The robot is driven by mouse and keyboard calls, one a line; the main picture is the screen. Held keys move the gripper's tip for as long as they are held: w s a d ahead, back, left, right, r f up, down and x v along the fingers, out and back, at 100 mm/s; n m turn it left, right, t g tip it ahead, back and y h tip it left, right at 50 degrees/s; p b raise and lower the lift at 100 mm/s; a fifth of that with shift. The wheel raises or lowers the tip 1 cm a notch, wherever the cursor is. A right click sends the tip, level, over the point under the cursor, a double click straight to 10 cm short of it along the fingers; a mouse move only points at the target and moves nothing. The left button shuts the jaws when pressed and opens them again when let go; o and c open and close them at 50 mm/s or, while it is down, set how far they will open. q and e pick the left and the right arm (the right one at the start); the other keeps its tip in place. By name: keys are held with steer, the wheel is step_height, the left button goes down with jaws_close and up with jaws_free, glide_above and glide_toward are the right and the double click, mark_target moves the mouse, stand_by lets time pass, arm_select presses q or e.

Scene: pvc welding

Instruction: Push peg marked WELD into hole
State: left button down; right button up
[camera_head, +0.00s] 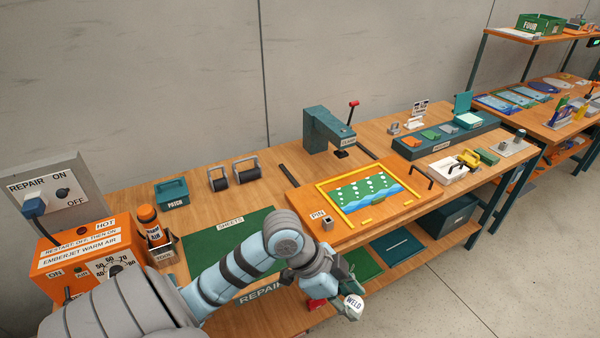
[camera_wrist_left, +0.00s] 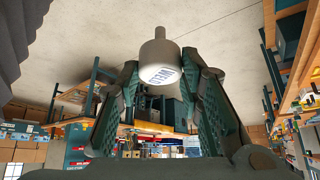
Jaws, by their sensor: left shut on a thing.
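The peg marked WELD (camera_head: 353,302) is white, with its lettered face showing in the head view. In the left wrist view the peg (camera_wrist_left: 160,62) has a thick pale body and a narrower grey stub at its upper end. My left gripper (camera_head: 343,293) is shut on it, a dark finger on each side, and holds it in front of the bench edge. A small block with a dark square opening (camera_head: 327,224), beside a PIN label, stands on the orange panel, above and left of the peg. Whether this opening is the peg's hole I cannot tell. My right gripper is not in view.
The orange panel (camera_head: 295,203) carries a framed green and blue board (camera_head: 362,193). A dark green press (camera_head: 328,130) stands behind it. An orange warm-air unit (camera_head: 85,262) is at the left. Lower shelves (camera_head: 405,262) run below the bench; open floor lies at the right front.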

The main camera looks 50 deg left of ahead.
arm_select(q)
steer(key=w+a+r+n+t+y+p, duration=0.1)
steer(key=w+a+n+p, duration=0.1)
steer(key=w+a, duration=0.8)
steer(key=w+a+r+n+t+y+p, duration=0.1)
steer(key=w+a+n, duration=0.4)
steer(key=w+a, duration=0.5)
steer(key=a+r+y+p, duration=0.1)
steer(key=a, duration=0.2)
steer(key=shift+a+r+p, duration=0.2)
steer(key=shift+r+p, duration=0.1)
step_height(320, 180, down, 6)
steer(key=b, duration=0.3)
steer(key=shift+s, duration=0.1)
steer(key=shift+r, duration=0.1)
steer(key=shift+p, duration=0.45)
